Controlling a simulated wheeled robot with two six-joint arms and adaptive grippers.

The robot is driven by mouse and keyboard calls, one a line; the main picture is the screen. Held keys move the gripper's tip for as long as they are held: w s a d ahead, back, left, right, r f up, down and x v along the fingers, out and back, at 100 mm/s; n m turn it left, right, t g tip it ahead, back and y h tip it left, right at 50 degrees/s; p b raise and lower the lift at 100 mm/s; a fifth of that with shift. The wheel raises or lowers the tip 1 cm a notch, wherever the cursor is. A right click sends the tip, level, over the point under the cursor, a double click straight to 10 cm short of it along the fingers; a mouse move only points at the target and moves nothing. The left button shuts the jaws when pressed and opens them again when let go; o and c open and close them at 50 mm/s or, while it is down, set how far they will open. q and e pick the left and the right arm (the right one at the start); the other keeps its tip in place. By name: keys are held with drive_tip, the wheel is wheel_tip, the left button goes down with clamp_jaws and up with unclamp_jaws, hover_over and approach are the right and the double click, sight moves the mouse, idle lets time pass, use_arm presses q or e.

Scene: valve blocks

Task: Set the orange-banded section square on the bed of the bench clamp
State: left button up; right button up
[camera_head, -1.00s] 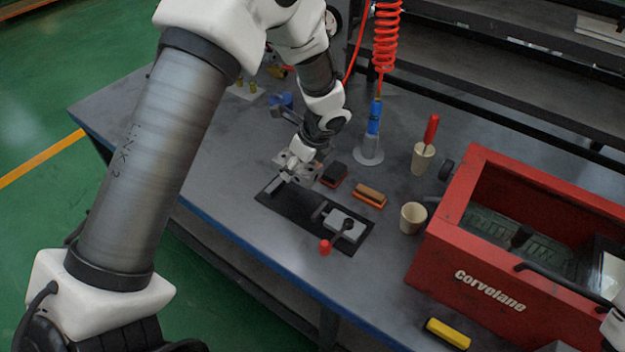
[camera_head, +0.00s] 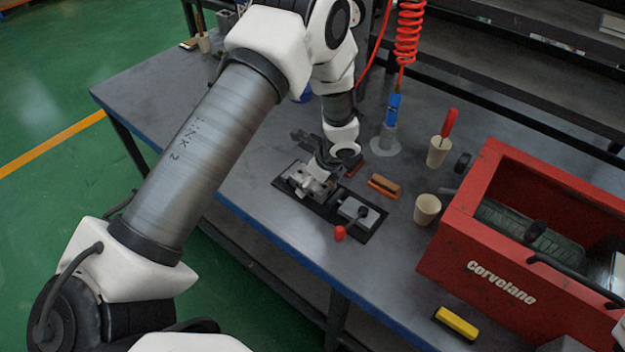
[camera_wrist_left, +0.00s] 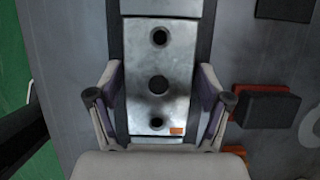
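The orange-banded section (camera_head: 310,184) is a grey metal block on the left part of a black base plate (camera_head: 332,214) on the bench. In the left wrist view the section (camera_wrist_left: 158,72) shows a row of round holes and a small orange mark at its lower right. Its long edges look about parallel to the dark strips beside it. My left gripper (camera_wrist_left: 160,103) is open, with one finger on each side of the section and narrow gaps visible. In the head view my left gripper (camera_head: 322,166) partly hides the section and the bed under it. My right gripper is not in view.
A grey clamp block with a dark knob (camera_head: 356,211) sits on the plate's right part. A red knob (camera_head: 340,233) stands in front.

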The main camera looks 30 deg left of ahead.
use_arm(q)
drive_tip(key=shift+r, duration=0.1)
drive_tip(key=shift+r, duration=0.25)
drive_tip(key=shift+d+r, duration=0.15)
drive_tip(key=shift+r, duration=0.1)
drive_tip(key=v, duration=1.1)
drive_tip(key=shift+d, duration=0.1)
idle(0.7)
